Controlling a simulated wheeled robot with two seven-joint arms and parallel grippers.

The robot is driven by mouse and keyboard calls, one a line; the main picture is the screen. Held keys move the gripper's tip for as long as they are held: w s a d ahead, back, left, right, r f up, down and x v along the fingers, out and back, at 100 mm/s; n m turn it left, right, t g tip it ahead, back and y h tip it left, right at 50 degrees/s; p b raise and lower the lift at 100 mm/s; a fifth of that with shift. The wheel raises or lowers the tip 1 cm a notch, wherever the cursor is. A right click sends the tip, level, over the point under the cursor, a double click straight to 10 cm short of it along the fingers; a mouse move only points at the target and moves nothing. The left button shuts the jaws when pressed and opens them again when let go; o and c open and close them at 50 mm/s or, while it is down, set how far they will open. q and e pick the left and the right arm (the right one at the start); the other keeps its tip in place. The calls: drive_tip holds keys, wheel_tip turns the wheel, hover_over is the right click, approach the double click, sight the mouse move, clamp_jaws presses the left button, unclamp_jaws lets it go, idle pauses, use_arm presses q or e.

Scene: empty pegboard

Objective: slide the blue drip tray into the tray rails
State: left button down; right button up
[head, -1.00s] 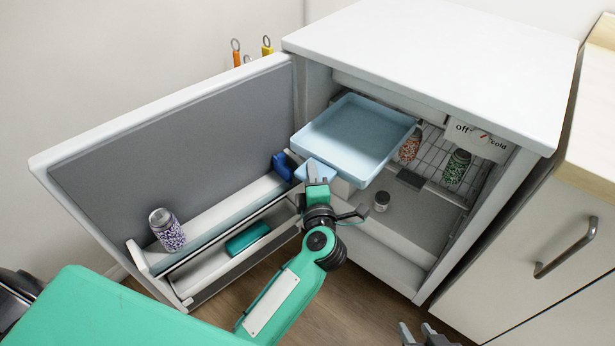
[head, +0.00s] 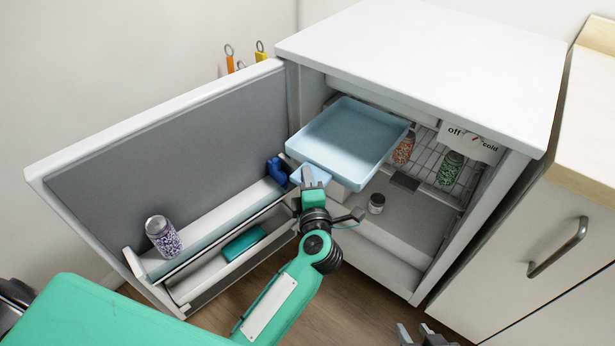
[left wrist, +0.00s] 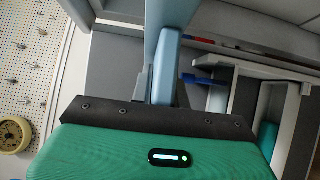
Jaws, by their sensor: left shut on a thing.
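The blue drip tray (head: 348,138) is a shallow light-blue pan, partly inside the open fridge, high in its opening, with its front jutting out. My left gripper (head: 313,180) is shut on the tab at the tray's front. In the left wrist view, the tray (left wrist: 168,60) shows edge-on as a blue strip rising from between the jaws (left wrist: 155,95). The tray rails are not clearly visible; the tray and fridge top hide that area. My right gripper (head: 415,334) is at the bottom edge, partly cut off, its fingers apart and empty.
The fridge door (head: 170,140) stands open at left, its shelf holding a purple-speckled jar (head: 163,236). Inside the fridge are an orange jar (head: 403,148), a green jar (head: 451,168), a wire shelf (head: 428,160) and a small jar (head: 377,203). A dial panel (head: 468,142) is at right.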

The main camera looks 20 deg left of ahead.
sight(322, 172)
idle(0.8)
use_arm(q)
drive_tip(key=shift+p, duration=0.5)
drive_tip(key=shift+w+d, duration=0.1)
drive_tip(key=shift+w, duration=0.05)
drive_tip(key=shift+w+d, duration=0.3)
drive_tip(key=shift+w, duration=0.5)
drive_tip(key=shift+w+d, duration=0.25)
drive_tip(key=shift+w, duration=0.55)
drive_tip(key=shift+w+d, duration=0.3)
drive_tip(key=shift+w, duration=0.5)
drive_tip(key=shift+f+p, duration=0.1)
drive_tip(key=shift+p, duration=0.5)
drive_tip(key=shift+w, duration=0.1)
